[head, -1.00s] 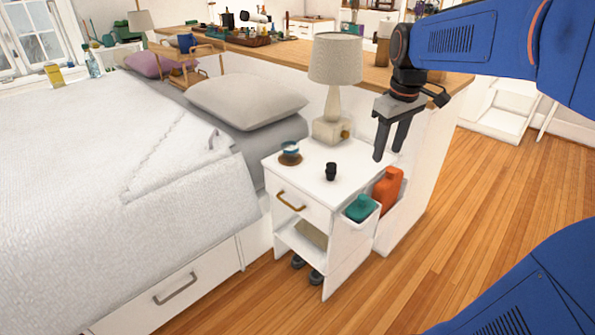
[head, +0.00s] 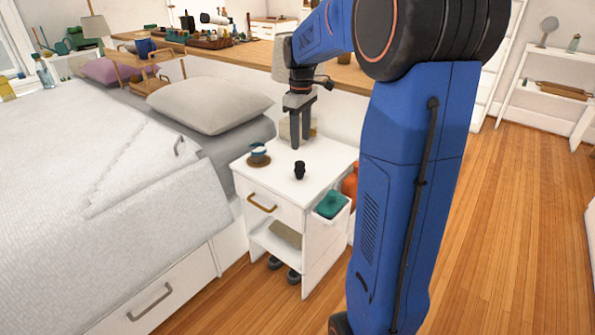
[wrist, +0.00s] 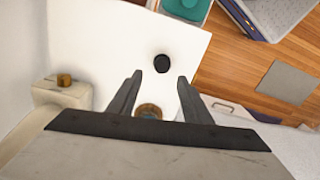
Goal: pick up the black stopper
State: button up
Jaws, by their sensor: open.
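The black stopper (head: 299,170) stands upright on the white top of the nightstand (head: 325,165), near its front edge. In the wrist view the stopper (wrist: 163,63) shows as a dark round shape ahead of the fingertips and slightly right of the midline between them. My gripper (head: 300,146) is open and empty, fingers pointing down. It is above the nightstand, and in the head view its fingertips appear just above and behind the stopper. The wrist view shows the two fingers (wrist: 160,80) spread apart with nothing between their tips.
A cup on a brown coaster (head: 258,157) sits left of the stopper. A lamp (head: 285,60) stands behind my gripper, partly hidden by my arm. A side bin holds a teal item (head: 331,204), with an orange bottle (head: 350,184) beside it. The bed (head: 100,190) lies left.

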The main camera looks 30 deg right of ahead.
aim_at(300, 163)
notch_tip(300, 163, down, 7)
jog(key=shift+r, duration=0.1)
jog(key=shift+s+a+f, duration=0.15)
jog(key=shift+f, duration=2.55)
jog(key=c, duration=0.9)
jog(key=shift+r, duration=0.1)
